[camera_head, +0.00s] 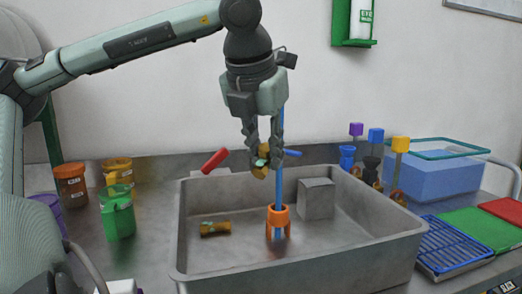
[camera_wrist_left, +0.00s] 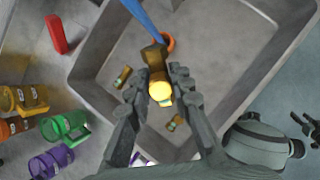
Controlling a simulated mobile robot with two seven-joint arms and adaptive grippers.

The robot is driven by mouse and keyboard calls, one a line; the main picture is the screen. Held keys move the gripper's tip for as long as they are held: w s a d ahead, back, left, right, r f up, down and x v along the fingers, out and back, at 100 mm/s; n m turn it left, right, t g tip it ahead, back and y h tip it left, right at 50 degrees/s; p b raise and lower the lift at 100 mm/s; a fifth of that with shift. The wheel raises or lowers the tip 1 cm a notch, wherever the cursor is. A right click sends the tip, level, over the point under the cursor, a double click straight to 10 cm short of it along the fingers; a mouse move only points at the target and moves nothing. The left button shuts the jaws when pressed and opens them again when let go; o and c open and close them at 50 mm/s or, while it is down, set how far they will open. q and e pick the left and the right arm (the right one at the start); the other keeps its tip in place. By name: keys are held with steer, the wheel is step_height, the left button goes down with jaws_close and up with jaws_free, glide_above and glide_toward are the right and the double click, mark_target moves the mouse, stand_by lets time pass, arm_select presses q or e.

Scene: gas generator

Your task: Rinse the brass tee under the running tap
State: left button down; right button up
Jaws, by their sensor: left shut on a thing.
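My left gripper (camera_head: 263,158) is shut on a brass fitting, taken as the brass tee (camera_head: 260,172), and holds it above the sink (camera_head: 345,253). The fitting also shows between the fingertips in the left wrist view (camera_wrist_left: 155,58). A thin blue vertical column (camera_head: 279,188) stands just behind and right of the gripper and runs down to an orange footed piece (camera_head: 278,222) in the sink. I cannot tell whether the column is water or a pipe, or whether the fitting touches it. A red handle (camera_head: 215,160) and a blue handle (camera_head: 292,153) flank it.
Another brass piece (camera_head: 215,228) lies in the sink, and a grey block (camera_head: 316,198) stands at its back. Orange and green buckets (camera_head: 118,212) stand left. Colour-topped stands (camera_head: 376,150), a blue bin (camera_head: 437,178) and a blue rack (camera_head: 455,243) are right.

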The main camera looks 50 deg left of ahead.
arm_select(q)
steer(key=shift+w+a+f, duration=0.1)
steer(key=shift+w+a, duration=0.35)
steer(key=shift+w, duration=0.3)
steer(key=shift+w+a+f, duration=0.2)
steer(key=shift+w+a, duration=0.05)
steer(key=shift+w, duration=0.15)
steer(key=shift+w+a, duration=0.2)
steer(key=shift+w, duration=0.1)
steer(key=shift+w+a+f, duration=0.1)
steer(key=shift+w+a, duration=0.1)
steer(key=shift+w, duration=0.1)
steer(key=shift+w+a+f, duration=0.15)
steer(key=shift+w+a, duration=0.3)
steer(key=shift+w, duration=0.35)
arm_select(e)
steer(key=shift+d+f, duration=0.2)
steer(key=shift+d, duration=0.05)
steer(key=shift+s, duration=0.1)
arm_select(q)
steer(key=shift+d, duration=0.1)
arm_select(e)
steer(key=shift+f, duration=0.1)
